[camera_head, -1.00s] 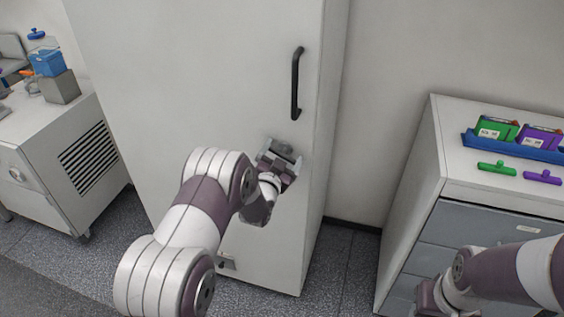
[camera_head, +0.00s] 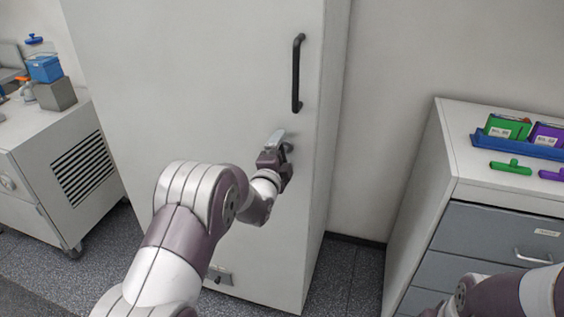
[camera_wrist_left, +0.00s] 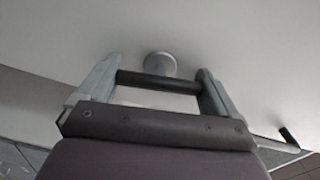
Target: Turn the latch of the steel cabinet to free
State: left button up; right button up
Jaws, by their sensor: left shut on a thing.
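The steel cabinet (camera_head: 200,90) fills the middle of the head view, its door closed, with a long black handle (camera_head: 297,73). My left gripper (camera_head: 278,147) is at the door below that handle and hides most of the latch. In the left wrist view the latch (camera_wrist_left: 158,82) shows as a dark bar in front of a round grey hub (camera_wrist_left: 160,63) on the door. The two grey fingers of my left gripper (camera_wrist_left: 156,88) meet the bar's two ends, shut on it. My right gripper (camera_head: 436,311) is cut off at the bottom edge, so its jaws cannot be read.
A drawer unit (camera_head: 465,150) stands at the right, with a blue tray (camera_head: 500,143) and a green tool (camera_head: 510,167) on top. A low vented cabinet (camera_head: 30,140) stands at the left. Floor shows between the steel cabinet and the drawers.

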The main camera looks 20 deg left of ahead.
pick_arm(q)
jog(key=shift+f+m+b, duration=0.1)
jog(key=shift+m+b, duration=0.75)
jog(key=shift+m, duration=0.25)
jog(key=o, duration=0.7)
jog(key=s+b, duration=0.1)
jog(key=s, duration=1.1)
jog(key=shift+s+a, duration=0.15)
jog(key=shift+s, duration=0.25)
